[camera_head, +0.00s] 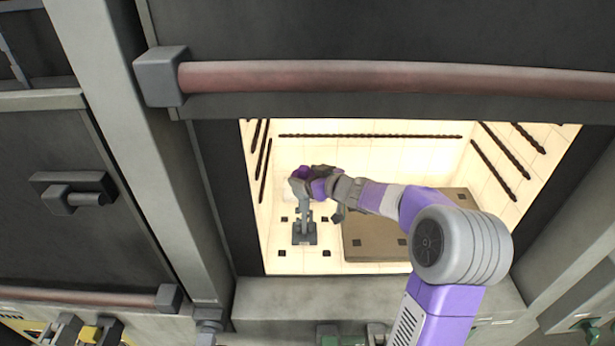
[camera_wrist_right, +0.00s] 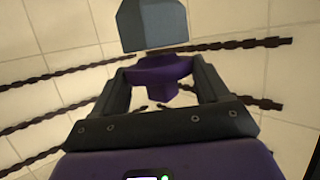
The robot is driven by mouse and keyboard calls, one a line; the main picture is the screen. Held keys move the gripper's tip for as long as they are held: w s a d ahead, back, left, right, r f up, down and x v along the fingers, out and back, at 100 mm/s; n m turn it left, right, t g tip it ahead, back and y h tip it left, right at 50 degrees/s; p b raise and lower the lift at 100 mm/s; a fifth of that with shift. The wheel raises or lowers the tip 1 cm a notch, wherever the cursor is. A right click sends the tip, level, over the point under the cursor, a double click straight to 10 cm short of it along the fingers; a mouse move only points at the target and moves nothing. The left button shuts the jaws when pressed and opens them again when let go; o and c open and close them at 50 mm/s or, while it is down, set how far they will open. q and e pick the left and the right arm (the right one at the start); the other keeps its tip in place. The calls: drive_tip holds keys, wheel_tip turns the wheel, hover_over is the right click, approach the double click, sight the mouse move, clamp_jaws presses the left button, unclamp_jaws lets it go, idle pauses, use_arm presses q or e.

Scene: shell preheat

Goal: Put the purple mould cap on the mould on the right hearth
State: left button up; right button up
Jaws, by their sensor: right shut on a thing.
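My right arm reaches into a brightly lit chamber. My right gripper (camera_head: 312,182) is at the chamber's left side, above a grey stand (camera_head: 304,233) with a flat base. In the right wrist view the right gripper (camera_wrist_right: 161,82) is shut on the purple mould cap (camera_wrist_right: 160,70), with a finger on either side. The purple cap also shows small in the head view (camera_head: 301,172). A blue-grey block (camera_wrist_right: 152,24) is just beyond the cap; I cannot tell whether they touch. I cannot make out the mould. My left gripper is not in view.
A brown slab (camera_head: 380,236) lies on the chamber floor at the right, partly behind my arm. Dark twisted rods (camera_head: 370,136) line the pale walls. A reddish bar (camera_head: 400,78) runs across above the opening, and a grey post (camera_head: 140,140) stands left.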

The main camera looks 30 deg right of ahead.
drive_tip(key=shift+f, duration=0.25)
drive_tip(key=shift+r+p, duration=0.1)
drive_tip(key=shift+p, duration=0.35)
idle(1.1)
drive_tip(key=shift+f+b, duration=0.45)
drive_tip(key=shift+f, duration=0.15)
idle(0.4)
drive_tip(key=o, duration=0.8)
drive_tip(key=shift+c, duration=0.2)
drive_tip(key=shift+s, duration=0.1)
drive_tip(key=p+v, duration=0.4)
drive_tip(key=v, duration=0.7)
drive_tip(key=shift+p, duration=0.4)
